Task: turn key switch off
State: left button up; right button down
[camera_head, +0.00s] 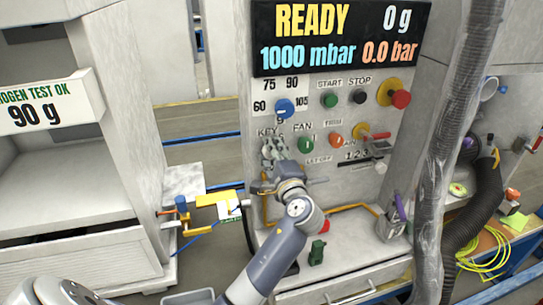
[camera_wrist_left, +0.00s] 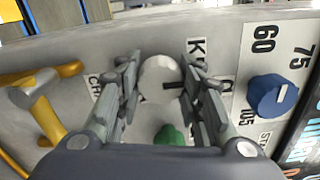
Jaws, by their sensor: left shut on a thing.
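The key switch (camera_wrist_left: 160,72) is a pale round piece on the grey panel, in the middle of the left wrist view, with a dark mark at its right edge. My left gripper (camera_head: 273,150) is at the panel under the "KEY" label in the head view and mostly covers the switch there. In the left wrist view its two fingers (camera_wrist_left: 160,82) stand on either side of the switch, shut on it. Which way the key points is hard to tell. My right gripper is not in view.
A blue knob (camera_head: 285,107) is above the switch and a green fan knob (camera_head: 306,144) is close to its right. A yellow bent handle (camera_wrist_left: 45,100) is left in the wrist view. The display (camera_head: 338,38) reads READY. A thick grey hose (camera_head: 455,150) hangs at right.

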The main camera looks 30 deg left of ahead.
pick_arm(q)
jog(key=shift+d+f, duration=0.1)
jog(key=shift+d, duration=0.05)
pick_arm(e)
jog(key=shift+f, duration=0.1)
pick_arm(q)
jog(key=o, duration=1.1)
jog(key=shift+w, duration=0.1)
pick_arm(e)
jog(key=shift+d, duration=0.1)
pick_arm(q)
jog(key=v, duration=1.2)
